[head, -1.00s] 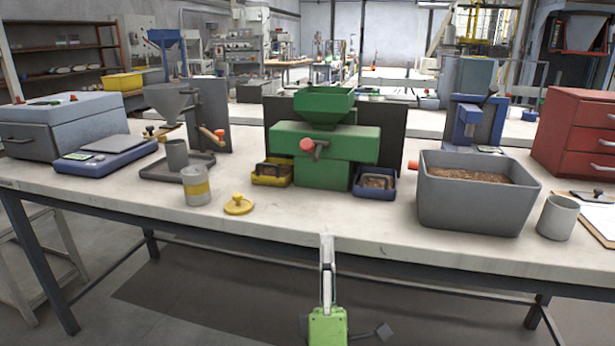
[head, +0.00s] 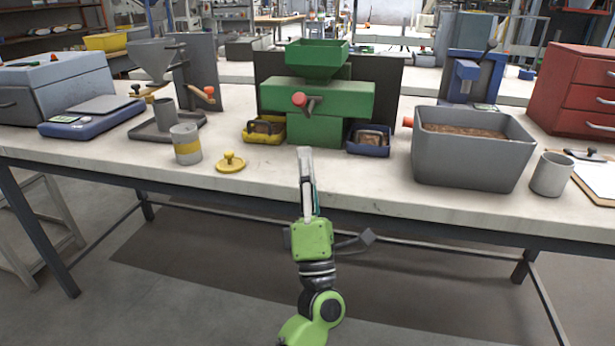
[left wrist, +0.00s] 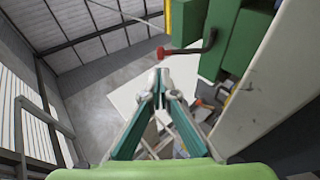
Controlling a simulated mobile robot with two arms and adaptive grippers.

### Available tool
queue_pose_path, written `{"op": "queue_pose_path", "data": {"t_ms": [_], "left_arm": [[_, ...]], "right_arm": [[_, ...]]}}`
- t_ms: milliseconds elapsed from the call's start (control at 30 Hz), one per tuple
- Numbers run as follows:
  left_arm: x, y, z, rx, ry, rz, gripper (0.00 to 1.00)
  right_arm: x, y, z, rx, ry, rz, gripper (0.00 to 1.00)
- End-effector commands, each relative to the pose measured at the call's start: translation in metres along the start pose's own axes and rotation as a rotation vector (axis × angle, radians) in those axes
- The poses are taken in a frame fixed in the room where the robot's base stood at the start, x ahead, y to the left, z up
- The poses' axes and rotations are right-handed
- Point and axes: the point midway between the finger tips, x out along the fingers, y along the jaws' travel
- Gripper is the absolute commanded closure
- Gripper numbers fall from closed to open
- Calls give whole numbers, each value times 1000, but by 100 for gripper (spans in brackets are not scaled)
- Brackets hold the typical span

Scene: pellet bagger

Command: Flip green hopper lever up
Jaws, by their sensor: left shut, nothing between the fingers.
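The green hopper machine (head: 330,130) stands upright on the workbench, with its open funnel (head: 317,58) on top. Its lever has a red knob (head: 299,99) and a short dark arm on the front, pointing left and roughly toward me. In the left wrist view the red knob (left wrist: 161,52) sits just beyond my fingertips, and its bent rod runs right to the green body (left wrist: 222,42). My left gripper (head: 304,150) is shut and empty, below and in front of the lever and apart from it. Its fingertips also show in the left wrist view (left wrist: 160,72). My right gripper is out of view.
A yellow bin (head: 264,138) and a blue bin (head: 369,151) flank the green machine's base. A large grey tub (head: 465,160) stands right. The bench front (head: 345,185) is clear.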

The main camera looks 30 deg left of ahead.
Motion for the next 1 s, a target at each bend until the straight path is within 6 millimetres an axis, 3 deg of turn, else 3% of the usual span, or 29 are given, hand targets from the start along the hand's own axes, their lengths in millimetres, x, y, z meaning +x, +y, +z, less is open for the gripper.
{"op": "queue_pose_path", "data": {"t_ms": [200,400,1000], "left_arm": [[47,1,0,-1,1,2,100],[71,0,0,1,1,1,100],[80,-1,1,1,0,-3,100]], "right_arm": [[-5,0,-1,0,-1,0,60],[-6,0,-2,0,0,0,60],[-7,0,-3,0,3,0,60]]}}
